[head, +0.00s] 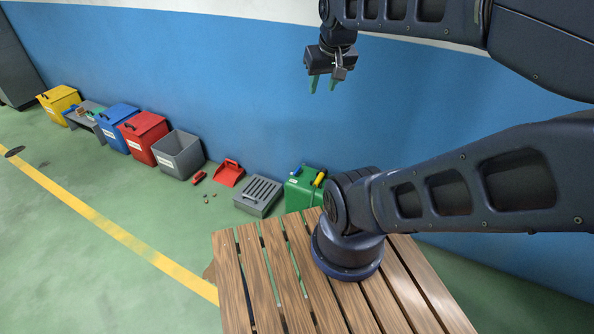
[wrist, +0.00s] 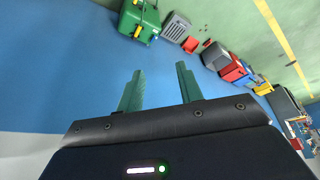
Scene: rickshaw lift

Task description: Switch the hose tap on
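My gripper (head: 324,86) hangs high in front of the blue wall, its two green fingers apart with nothing between them. In the wrist view my gripper (wrist: 160,70) also shows both fingers spread and empty. I cannot make out a hose tap for certain in either view. A green box (head: 298,196) on the floor by the wall carries a yellow part (head: 319,179) and a blue part (head: 295,170). They are too small to identify. The green box (wrist: 146,17) is at the top of the wrist view, well away from my fingers. My arm hides part of the area right of the box.
A slatted wooden surface (head: 262,277) lies under my arm. Along the wall are a grey slotted box (head: 259,193), a red dustpan-like thing (head: 229,174), and grey (head: 179,156), red (head: 143,139), blue (head: 117,127) and yellow (head: 59,104) bins. The green floor left of the yellow line is mostly clear.

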